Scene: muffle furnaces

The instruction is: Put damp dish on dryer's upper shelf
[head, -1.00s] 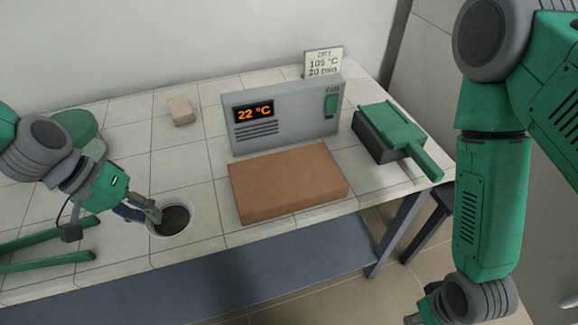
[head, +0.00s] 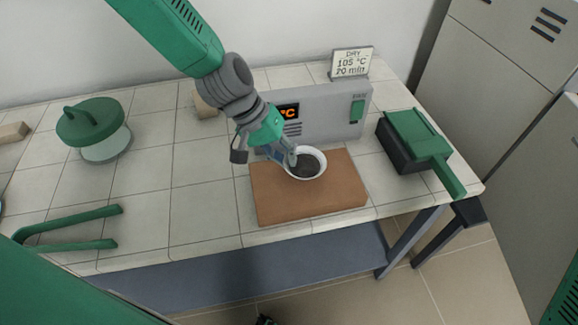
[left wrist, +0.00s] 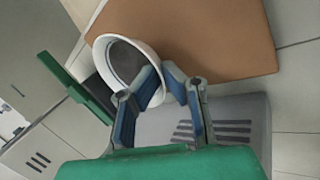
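The dish (head: 319,175) is a small white bowl with dark grey contents. Whether the dish touches the slab cannot be told. In the left wrist view the dish (left wrist: 104,55) shows its rim between my left gripper's (left wrist: 158,84) blue finger pads. The dryer (head: 335,106) is a grey box behind the slab, with an orange temperature display partly hidden by my arm. Its inside and shelves are not visible. My right gripper is not clearly in view.
The brown slab (head: 285,205) lies in front of the dryer. A dark box with a green lid and handle (head: 420,135) stands right. A sign (head: 351,62) stands behind. Green-lidded glass jar (head: 95,125) and green tongs (head: 75,228) lie left, with clear tiles between.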

